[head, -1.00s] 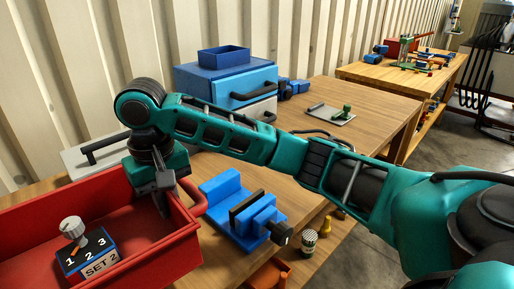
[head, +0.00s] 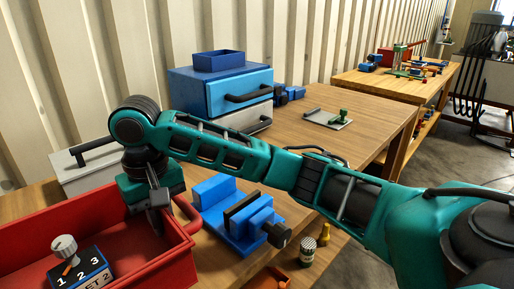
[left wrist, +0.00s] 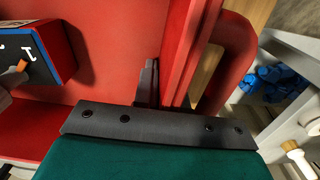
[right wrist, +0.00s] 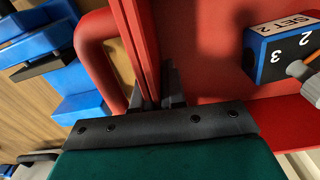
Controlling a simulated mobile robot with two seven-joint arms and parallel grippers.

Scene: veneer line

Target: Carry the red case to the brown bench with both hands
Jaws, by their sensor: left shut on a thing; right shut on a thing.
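The red case (head: 165,264) is an open box at the lower left of the head view, partly cut off by the frame. My right gripper (head: 157,213) is shut on its end wall, beside the red loop handle; the right wrist view shows this grip (right wrist: 157,92). In the left wrist view my left gripper (left wrist: 163,92) is shut on the opposite wall, also by a handle (left wrist: 238,60). The left gripper is outside the head view. A dark-topped blue block marked SET 2 (head: 85,275), with a grey knob, is inside the case. Two brown wooden benches show, one near (head: 330,155), one far (head: 365,79).
On the near bench stand a blue vise (head: 240,215), a blue and grey drawer cabinet (head: 225,95), a grey box (head: 95,165) and a grey plate with a green piece (head: 330,118). Small parts crowd the far bench.

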